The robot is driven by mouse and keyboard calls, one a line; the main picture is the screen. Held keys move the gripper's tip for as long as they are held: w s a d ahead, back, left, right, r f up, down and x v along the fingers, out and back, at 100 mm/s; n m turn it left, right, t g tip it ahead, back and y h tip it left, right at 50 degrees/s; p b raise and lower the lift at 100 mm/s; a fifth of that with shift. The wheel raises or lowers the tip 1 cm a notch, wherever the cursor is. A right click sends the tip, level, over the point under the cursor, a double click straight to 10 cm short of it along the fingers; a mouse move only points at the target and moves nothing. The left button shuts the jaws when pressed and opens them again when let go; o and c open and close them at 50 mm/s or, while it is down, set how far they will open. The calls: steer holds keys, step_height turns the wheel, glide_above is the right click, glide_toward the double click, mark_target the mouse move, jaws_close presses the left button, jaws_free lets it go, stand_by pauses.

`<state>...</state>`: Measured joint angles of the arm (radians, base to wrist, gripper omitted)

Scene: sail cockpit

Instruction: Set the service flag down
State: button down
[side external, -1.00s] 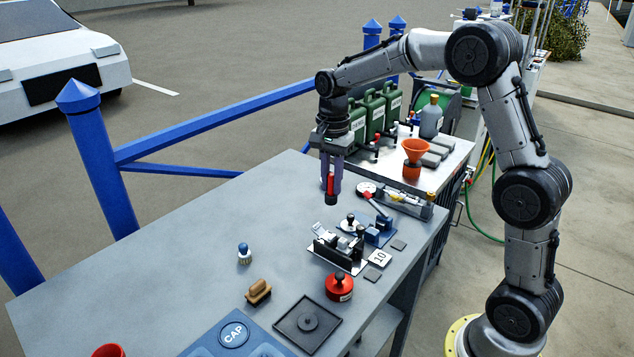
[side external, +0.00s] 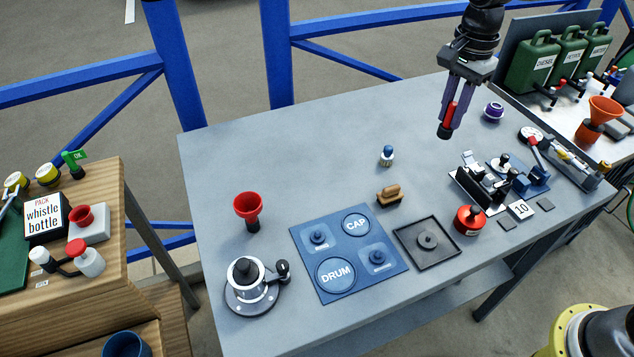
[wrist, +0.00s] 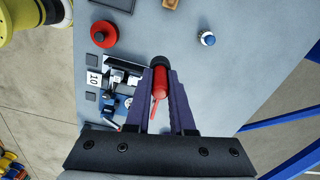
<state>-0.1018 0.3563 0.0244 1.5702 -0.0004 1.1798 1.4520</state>
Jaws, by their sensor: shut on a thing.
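My gripper (side external: 451,112) is shut on a slim red piece with a black round base, which I take as the service flag (side external: 449,116). It hangs roughly upright, base down, above the far right part of the grey table (side external: 300,150). In the wrist view the flag (wrist: 160,80) sits between the purple fingers (wrist: 160,76), its black base at the far end and a thin red part toward me. Its cloth is seen nearly edge-on. The base appears clear of the tabletop.
A purple-and-white piece (side external: 492,111) stands right of my gripper. The table's left back is bare.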

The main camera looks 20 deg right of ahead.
steer(key=s+a+f+n, duration=0.15)
steer(key=a+n, duration=0.25)
steer(key=a, duration=1.2)
steer(key=w+a+f, duration=0.2)
steer(key=w+f, duration=0.1)
steer(key=w+a+f, duration=0.2)
steer(key=w+f, duration=0.1)
steer(key=w, duration=0.1)
steer(key=w+a+f, duration=0.2)
steer(key=w+f, duration=0.1)
steer(key=w, duration=0.1)
steer(key=shift+a, duration=0.3)
steer(key=shift+w+a+f, duration=0.15)
steer(key=shift+w+f, duration=0.1)
steer(key=shift+f, duration=1.55)
steer(key=shift+f, duration=0.15)
steer(key=c, duration=0.8)
jaws_free()
